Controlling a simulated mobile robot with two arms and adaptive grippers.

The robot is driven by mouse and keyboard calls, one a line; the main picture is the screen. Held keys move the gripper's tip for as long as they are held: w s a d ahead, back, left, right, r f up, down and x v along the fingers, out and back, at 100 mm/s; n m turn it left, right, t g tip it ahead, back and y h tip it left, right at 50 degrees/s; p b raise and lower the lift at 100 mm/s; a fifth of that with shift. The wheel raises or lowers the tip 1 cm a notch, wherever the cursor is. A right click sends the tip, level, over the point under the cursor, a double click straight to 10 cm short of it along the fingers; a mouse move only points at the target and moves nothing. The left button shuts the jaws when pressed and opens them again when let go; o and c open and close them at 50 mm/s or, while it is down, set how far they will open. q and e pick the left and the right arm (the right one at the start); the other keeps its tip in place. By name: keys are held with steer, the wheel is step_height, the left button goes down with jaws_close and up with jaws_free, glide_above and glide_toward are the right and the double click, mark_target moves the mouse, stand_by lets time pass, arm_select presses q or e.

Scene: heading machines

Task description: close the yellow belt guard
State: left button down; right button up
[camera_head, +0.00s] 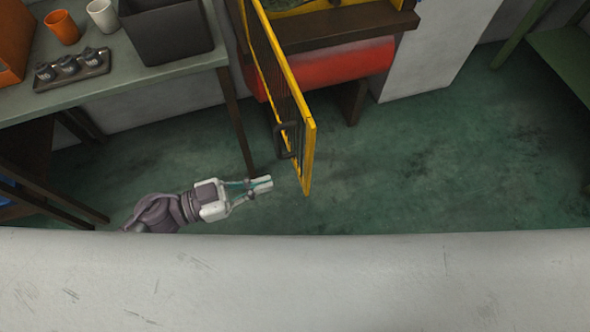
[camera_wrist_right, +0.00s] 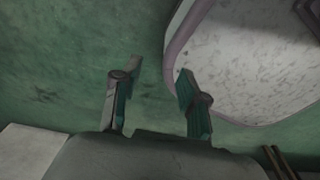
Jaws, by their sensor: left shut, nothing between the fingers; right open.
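The yellow belt guard (camera_head: 296,92) is a framed door panel in the head view. It stands swung open from the machine and sticks out towards me. A dark handle (camera_head: 286,140) is on its left face near the free end. My left gripper (camera_head: 264,184) is shut and empty, just left of and below the guard's free end in the picture. It seems apart from the handle. My right gripper (camera_wrist_right: 158,85) shows only in the right wrist view. It is open and empty over the green floor. The guard is not in that view.
A table (camera_head: 110,88) at the left holds a dark bin (camera_head: 165,35), an orange cup (camera_head: 62,28), a white cup (camera_head: 101,15) and a tray (camera_head: 72,80) of small dark parts. A red cylinder (camera_head: 340,65) lies below the machine. The floor right of the guard is clear.

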mark_target(307, 171)
arm_select(q)
steer(key=p+x, duration=0.1)
steer(key=x, duration=0.5)
steer(key=shift+r, duration=0.15)
steer(key=shift+w+d, duration=0.15)
steer(key=shift+d, duration=0.35)
arm_select(e)
steer(key=shift+s+a+r, duration=0.15)
steer(key=shift+s+r, duration=0.6)
steer(key=shift+r, duration=0.05)
arm_select(q)
steer(key=shift+d, duration=0.1)
arm_select(e)
steer(key=shift+w, duration=0.1)
